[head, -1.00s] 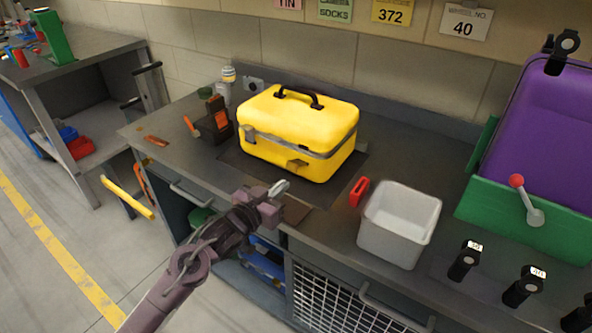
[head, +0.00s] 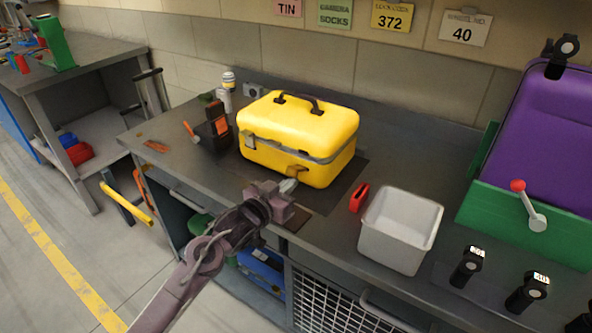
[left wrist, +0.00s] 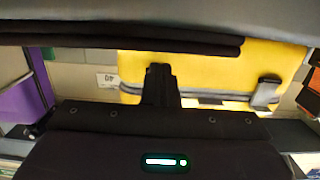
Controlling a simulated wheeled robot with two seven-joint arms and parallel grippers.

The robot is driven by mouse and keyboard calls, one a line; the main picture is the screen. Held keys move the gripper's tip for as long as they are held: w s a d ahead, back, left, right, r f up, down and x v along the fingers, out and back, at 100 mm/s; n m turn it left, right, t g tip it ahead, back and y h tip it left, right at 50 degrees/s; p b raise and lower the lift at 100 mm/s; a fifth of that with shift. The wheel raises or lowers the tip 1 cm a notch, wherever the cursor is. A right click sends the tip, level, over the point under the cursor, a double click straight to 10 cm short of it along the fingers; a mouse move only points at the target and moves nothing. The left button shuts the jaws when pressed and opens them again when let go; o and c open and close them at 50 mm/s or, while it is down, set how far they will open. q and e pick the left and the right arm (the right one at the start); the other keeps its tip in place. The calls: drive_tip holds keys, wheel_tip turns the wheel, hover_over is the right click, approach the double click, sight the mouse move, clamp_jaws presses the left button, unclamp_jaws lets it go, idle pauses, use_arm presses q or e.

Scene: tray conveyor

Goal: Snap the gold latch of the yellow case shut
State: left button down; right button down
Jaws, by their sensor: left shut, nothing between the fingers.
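The yellow case (head: 300,122) stands lidded on the grey bench, black handle on top. Its gold latch (head: 297,171) is at the right of the front face, low and just above my fingertips; I cannot tell whether it is fastened. A greyer latch (head: 249,139) is at the front left; it also shows in the left wrist view (left wrist: 266,92). My left gripper (head: 288,186) is shut and empty, its tips right in front of the gold latch. I cannot tell whether they touch. In the left wrist view the dark fingers (left wrist: 160,85) hide the gold latch. My right gripper is not in view.
A white bin (head: 400,230) and a red object (head: 359,198) are right of the case. A black-and-orange tool (head: 212,130) stands left of it. A green tray holding a purple case (head: 535,130) is at far right. The bench's front edge lies beneath my gripper.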

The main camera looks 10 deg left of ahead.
use_arm(q)
drive_tip(key=shift+b+x, duration=0.45)
drive_tip(key=shift+x, duration=0.7)
drive_tip(key=shift+s+a+p, duration=0.25)
drive_tip(key=shift+s+p, duration=0.15)
drive_tip(key=shift+s, duration=0.15)
drive_tip(key=shift+s+a+r+p, duration=0.1)
drive_tip(key=shift+s+a+p, duration=0.05)
drive_tip(key=shift+s+p, duration=0.4)
drive_tip(key=shift+w, duration=0.1)
drive_tip(key=shift+r, duration=0.25)
